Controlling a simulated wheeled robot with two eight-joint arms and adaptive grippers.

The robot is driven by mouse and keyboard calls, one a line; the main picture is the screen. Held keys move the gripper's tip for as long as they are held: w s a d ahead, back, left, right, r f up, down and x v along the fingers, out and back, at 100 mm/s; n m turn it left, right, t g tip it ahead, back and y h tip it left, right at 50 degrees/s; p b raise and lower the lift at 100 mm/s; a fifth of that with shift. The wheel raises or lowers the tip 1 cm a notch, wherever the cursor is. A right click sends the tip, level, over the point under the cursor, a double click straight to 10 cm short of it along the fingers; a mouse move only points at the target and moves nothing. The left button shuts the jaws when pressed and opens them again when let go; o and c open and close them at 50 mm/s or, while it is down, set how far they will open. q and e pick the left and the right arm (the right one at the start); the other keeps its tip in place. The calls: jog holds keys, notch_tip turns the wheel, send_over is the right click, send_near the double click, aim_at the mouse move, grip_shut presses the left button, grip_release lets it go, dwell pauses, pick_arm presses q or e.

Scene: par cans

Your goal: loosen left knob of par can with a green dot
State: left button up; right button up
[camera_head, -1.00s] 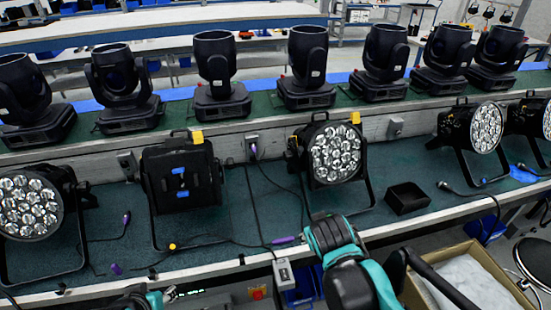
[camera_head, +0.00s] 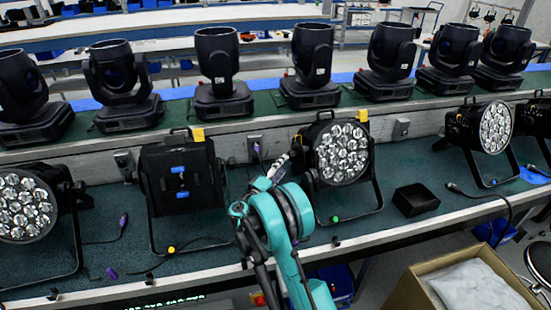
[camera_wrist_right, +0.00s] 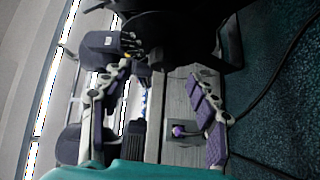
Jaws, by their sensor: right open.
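The par can with the green dot (camera_head: 335,219) is the black lamp (camera_head: 343,153) in the middle of the bench, its lens cluster facing forward. The dot is on the front of its bracket foot. My right gripper (camera_head: 281,162) is at the lamp's left side, just left of the housing. In the right wrist view the gripper (camera_wrist_right: 160,73) is open, its two fingers apart, with the dark lamp body (camera_wrist_right: 185,35) beyond the fingertips. I cannot make out the left knob clearly.
A black par can with a yellow dot (camera_head: 181,185) stands left of my right arm. A wall socket with a purple plug (camera_head: 256,149) is behind the gripper. A small black box (camera_head: 415,199) sits to the right. Moving heads line the shelf behind. Cables lie on the bench.

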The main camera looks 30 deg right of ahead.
aim_at(292, 156)
jog(key=shift+t, duration=0.4)
jog(key=x, duration=0.2)
jog(key=b+x, duration=0.1)
jog(key=x, duration=0.2)
jog(key=b+x, duration=0.1)
jog(key=x, duration=0.1)
jog(key=shift+w+f, duration=0.35)
jog(key=shift+w, duration=0.15)
jog(key=c, duration=1.2)
